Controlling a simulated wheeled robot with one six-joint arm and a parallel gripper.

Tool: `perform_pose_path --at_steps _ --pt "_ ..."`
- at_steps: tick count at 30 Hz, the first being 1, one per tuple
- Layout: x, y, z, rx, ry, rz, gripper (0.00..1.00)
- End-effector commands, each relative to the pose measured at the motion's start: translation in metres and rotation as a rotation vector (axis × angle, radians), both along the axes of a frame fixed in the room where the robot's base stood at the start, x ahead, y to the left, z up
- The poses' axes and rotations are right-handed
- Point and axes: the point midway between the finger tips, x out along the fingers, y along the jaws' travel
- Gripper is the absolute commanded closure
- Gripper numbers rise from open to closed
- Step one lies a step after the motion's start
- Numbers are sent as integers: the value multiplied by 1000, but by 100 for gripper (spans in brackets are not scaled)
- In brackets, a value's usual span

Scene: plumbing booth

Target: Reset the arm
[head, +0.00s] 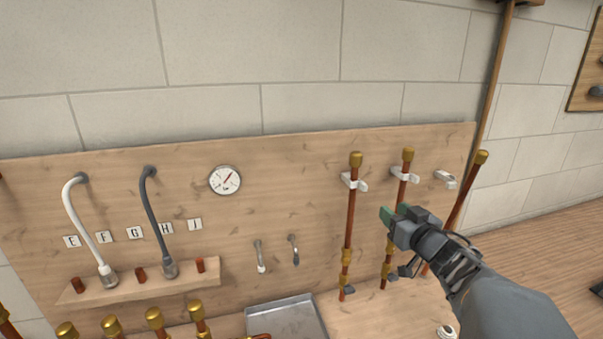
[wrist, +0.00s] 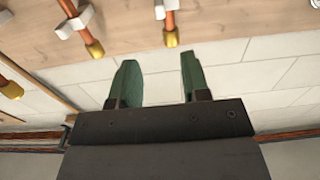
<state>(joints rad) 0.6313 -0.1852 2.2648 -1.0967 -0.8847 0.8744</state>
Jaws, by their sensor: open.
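My gripper (head: 387,216) is in front of the wooden board, at the right side of the head view, with my arm reaching in from the lower right. In the wrist view my gripper (wrist: 156,80) shows two green fingers spread apart with nothing between them. In the head view it overlaps the lower part of the middle copper pipe (head: 403,192); I cannot tell how far it is from that pipe. The wrist view shows pipes with brass ends (wrist: 95,50) at the top left.
Copper pipes stand at the board's right, the left one (head: 349,220) in a white clip and the right one (head: 468,197) tilted. A gauge (head: 225,180), a white hose (head: 84,225) and a grey hose (head: 156,215) are on the left. A metal tray (head: 286,318) lies below.

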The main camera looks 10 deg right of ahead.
Motion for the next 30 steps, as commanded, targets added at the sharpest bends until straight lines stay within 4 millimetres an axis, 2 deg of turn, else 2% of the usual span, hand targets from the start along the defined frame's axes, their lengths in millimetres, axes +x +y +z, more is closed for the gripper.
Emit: perform_pose_path --at_steps 4,7,10,13,17,22,24,27,30 --pt "1 -22 -13 -82 64 -122 57" --pt "-7 -53 -35 -125 176 -302 57" --pt "-27 -76 -58 -149 337 -488 57" --pt "-53 -74 -83 -141 534 -602 57" --pt "-89 -37 -114 -97 809 -615 57" --pt "-137 45 -140 -29 1114 -443 57" --pt "-154 79 -143 -9 1187 -345 57" --pt "-168 117 -141 9 1212 -232 57" --pt "-170 135 -134 -17 1172 -170 57"
